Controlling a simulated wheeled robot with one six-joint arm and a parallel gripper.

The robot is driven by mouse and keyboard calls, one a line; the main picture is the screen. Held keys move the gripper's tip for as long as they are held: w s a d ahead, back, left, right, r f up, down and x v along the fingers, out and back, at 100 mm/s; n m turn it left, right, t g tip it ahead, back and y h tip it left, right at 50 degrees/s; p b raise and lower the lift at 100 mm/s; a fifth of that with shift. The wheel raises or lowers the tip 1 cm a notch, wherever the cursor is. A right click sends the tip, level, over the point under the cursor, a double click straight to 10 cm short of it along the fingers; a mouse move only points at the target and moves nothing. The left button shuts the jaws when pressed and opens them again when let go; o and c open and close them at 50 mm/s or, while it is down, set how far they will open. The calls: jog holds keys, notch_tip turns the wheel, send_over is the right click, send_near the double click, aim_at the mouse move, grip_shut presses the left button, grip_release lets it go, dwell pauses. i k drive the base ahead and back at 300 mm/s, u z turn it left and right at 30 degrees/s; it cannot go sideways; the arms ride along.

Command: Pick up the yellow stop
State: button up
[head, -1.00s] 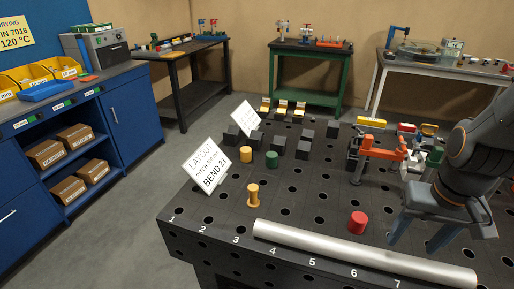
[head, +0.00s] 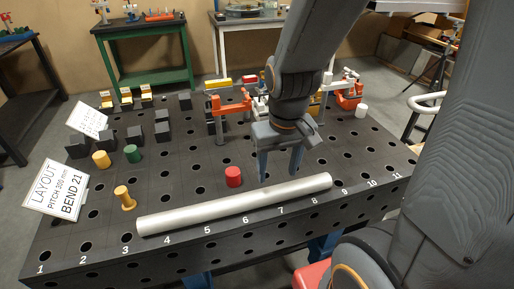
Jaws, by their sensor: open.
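Two yellow pieces are on the dark perforated table. One is a plain yellow cylinder (head: 101,160) beside a green cylinder (head: 133,153). The other is a yellow spool-like piece (head: 124,198) with a wider base, nearer the front edge, left of the silver tube's end. I cannot tell from looks alone which is the yellow stop. My gripper (head: 279,176) points down with its two fingers apart and empty. It is behind the tube, to the right of a red cylinder (head: 233,177), and far to the right of both yellow pieces.
The silver tube (head: 235,206) lies along the numbered front edge. Black blocks (head: 162,132) stand behind the yellow pieces. A layout sign (head: 57,190) stands at the left corner. Orange clamps (head: 232,104) are behind my gripper. The table between red and green cylinders is mostly clear.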

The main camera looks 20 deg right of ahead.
aim_at(101, 158)
jog(key=z, duration=0.35)
jog(key=k, duration=0.2)
jog(key=u, duration=1.45)
jog(key=i, duration=0.5)
jog(key=u, duration=0.05)
